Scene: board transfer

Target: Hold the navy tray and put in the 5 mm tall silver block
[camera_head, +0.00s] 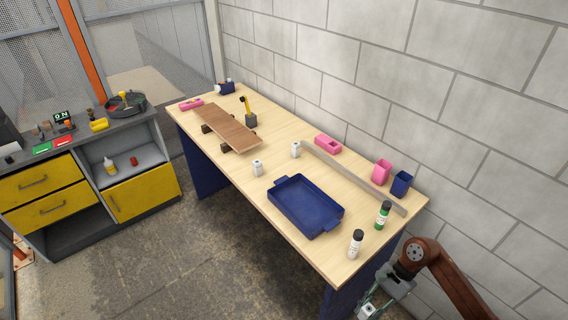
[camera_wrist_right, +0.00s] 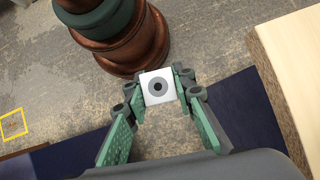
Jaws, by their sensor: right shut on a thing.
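The navy tray (camera_head: 306,207) lies on the light wooden table, empty, with a handle at each end. My right gripper (camera_head: 370,302) is off the table's near right corner, low in the head view, apart from the tray. It is shut on a small silver block; in the right wrist view the fingers (camera_wrist_right: 158,88) grip the silver block (camera_wrist_right: 158,87), whose pale square face has a dark ring. Two similar silver pieces stand on the table, one left of the tray (camera_head: 257,168) and one behind it (camera_head: 295,149). Block heights cannot be read. My left gripper is not in view.
A white bottle (camera_head: 356,244) and a green bottle (camera_head: 383,215) stand right of the tray. A long metal bar (camera_head: 350,175) lies behind it, near pink (camera_head: 382,172) and navy cups (camera_head: 401,184). A wooden board (camera_head: 227,128) is farther left. The table's front edge is clear.

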